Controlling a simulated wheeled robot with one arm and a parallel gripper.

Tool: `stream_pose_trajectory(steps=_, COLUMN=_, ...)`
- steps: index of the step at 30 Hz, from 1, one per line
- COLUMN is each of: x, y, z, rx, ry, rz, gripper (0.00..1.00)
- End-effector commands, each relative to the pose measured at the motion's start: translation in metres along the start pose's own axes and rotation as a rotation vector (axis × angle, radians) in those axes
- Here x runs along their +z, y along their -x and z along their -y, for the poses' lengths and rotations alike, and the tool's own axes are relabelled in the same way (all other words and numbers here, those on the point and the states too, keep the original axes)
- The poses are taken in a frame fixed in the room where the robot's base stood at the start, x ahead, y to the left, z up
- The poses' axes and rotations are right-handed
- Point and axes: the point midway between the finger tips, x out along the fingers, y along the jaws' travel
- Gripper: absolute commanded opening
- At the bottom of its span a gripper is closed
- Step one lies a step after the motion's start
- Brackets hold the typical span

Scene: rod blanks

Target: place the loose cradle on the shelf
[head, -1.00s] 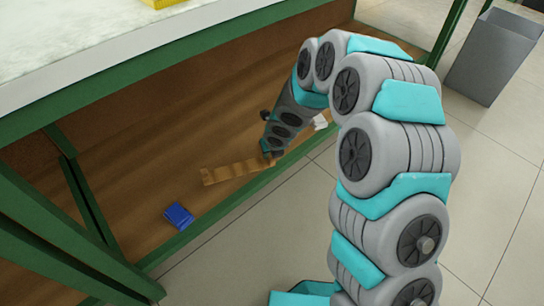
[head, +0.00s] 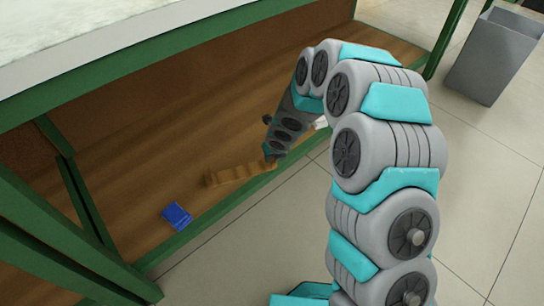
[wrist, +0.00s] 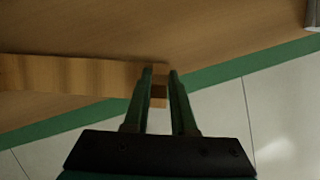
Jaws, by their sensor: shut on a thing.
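The loose cradle (head: 234,174) is a long wooden piece with a notched edge, low over or on the brown wooden shelf (head: 140,190) near its green front edge. I cannot tell whether it touches the shelf. In the wrist view the cradle (wrist: 70,75) runs out to the left from my gripper (wrist: 160,72). The gripper's two dark green fingers are shut on the cradle's right end. In the head view my gripper (head: 271,157) is small and partly hidden by my own wrist.
A blue block (head: 177,216) lies on the shelf left of the cradle. A white thing (head: 320,123) shows behind my wrist. A green leg and frame (head: 60,235) stand at the left, under the worktop (head: 130,35). A grey bin (head: 492,57) stands on the tiled floor.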

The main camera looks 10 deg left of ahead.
Motion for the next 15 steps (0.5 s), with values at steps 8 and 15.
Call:
stream_pose_trajectory(steps=8, x=-0.0001, y=-0.0002, z=0.0001, rx=0.000, ry=0.000, rz=0.000, gripper=0.54)
stream_pose_trajectory(steps=15, x=-0.0002, y=-0.0002, z=0.0000, rx=0.000, ry=0.000, rz=0.000, gripper=0.54)
